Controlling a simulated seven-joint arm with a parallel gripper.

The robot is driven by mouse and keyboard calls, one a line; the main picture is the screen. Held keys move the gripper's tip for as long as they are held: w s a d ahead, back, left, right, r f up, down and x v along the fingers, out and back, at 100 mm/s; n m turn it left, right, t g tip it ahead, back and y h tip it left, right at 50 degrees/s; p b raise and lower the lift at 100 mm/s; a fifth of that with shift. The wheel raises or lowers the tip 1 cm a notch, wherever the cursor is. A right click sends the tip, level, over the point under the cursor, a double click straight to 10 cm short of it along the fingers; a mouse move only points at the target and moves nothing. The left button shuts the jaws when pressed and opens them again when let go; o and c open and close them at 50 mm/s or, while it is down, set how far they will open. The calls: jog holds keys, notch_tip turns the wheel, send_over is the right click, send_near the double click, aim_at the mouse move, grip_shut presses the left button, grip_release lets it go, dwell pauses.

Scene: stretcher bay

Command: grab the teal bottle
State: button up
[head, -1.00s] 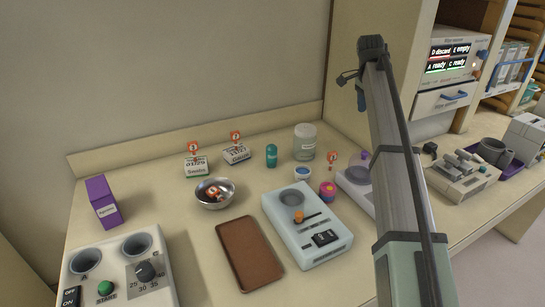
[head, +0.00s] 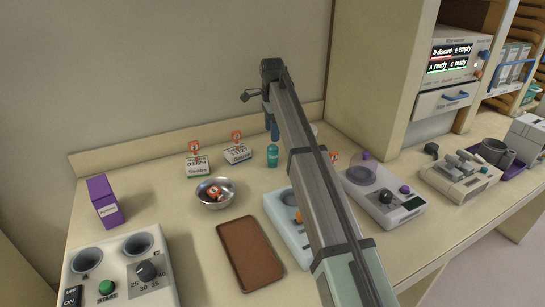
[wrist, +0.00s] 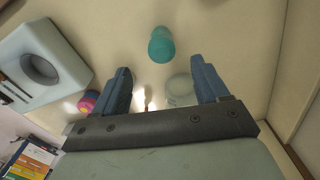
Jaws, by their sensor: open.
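The teal bottle (head: 272,157) stands upright on the bench near the back, just right of a small white box. It also shows in the wrist view (wrist: 161,46), past my fingertips and roughly centred between them. My gripper (head: 274,130) is open, its blue fingers pointing down just behind and above the bottle in the head view. In the wrist view my gripper (wrist: 158,68) has nothing clasped between its fingers. The bottle is apart from both fingers.
A pale jar (wrist: 180,88) shows between my fingers, farther off. Two small boxes with red-marked tags (head: 197,166) stand left of the bottle. A metal bowl (head: 215,193), a brown tray (head: 249,254) and a pale device (head: 281,221) lie nearer. My arm hides part of the bench.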

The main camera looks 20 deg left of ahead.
aim_at(272, 155)
notch_tip(272, 155, down, 12)
jog(key=shift+w+r, duration=0.1)
jog(key=shift+r, duration=0.05)
dwell(0.5)
jog(key=shift+c, duration=0.2)
jog(key=c, duration=1.1)
